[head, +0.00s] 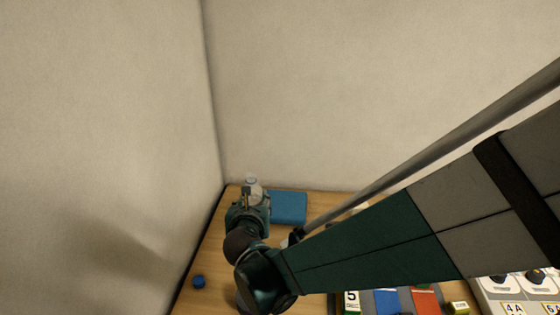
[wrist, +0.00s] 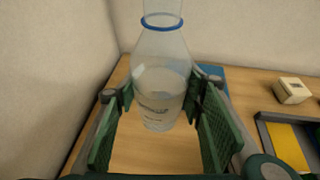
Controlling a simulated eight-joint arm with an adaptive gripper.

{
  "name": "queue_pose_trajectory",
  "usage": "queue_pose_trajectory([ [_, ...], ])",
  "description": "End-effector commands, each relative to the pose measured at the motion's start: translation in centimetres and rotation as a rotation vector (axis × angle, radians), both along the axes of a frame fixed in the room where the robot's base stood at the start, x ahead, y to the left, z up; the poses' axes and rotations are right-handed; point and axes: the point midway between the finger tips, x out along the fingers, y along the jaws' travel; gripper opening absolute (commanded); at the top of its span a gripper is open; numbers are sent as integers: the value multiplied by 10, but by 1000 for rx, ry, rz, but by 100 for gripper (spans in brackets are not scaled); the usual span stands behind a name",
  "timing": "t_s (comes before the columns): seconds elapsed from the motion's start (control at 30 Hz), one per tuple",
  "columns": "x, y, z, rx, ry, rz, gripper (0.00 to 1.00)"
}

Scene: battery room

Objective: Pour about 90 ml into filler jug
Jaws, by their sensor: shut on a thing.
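A clear plastic bottle (wrist: 162,85) with a blue ring at its neck holds some clear liquid. It stands roughly upright between the green finger pads of my gripper (wrist: 160,118), which is shut on it. I cannot tell whether its base touches the table. In the head view the bottle (head: 253,187) shows above my gripper (head: 250,204), near the back left corner. A small blue cap (head: 198,281) lies on the table at the left. I cannot make out a filler jug in either view.
A blue mat (head: 289,208) lies right of the bottle on the wooden table (head: 215,255). A small beige box (wrist: 292,90) stands further right, near a dark tray (wrist: 268,135) with a yellow piece (wrist: 289,145). Walls (head: 130,150) close off the left and back. My arm hides much of the table.

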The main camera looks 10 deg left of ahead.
Motion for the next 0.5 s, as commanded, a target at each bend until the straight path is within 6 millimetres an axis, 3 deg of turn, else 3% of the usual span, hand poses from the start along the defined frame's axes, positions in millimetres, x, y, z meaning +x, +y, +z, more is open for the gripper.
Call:
queue_pose_trajectory([
  [0.27, 0, -1, -8, -1, 0, -28, 22],
  [0.5, -1, -6, -28, -2, 0, -124, 22],
])
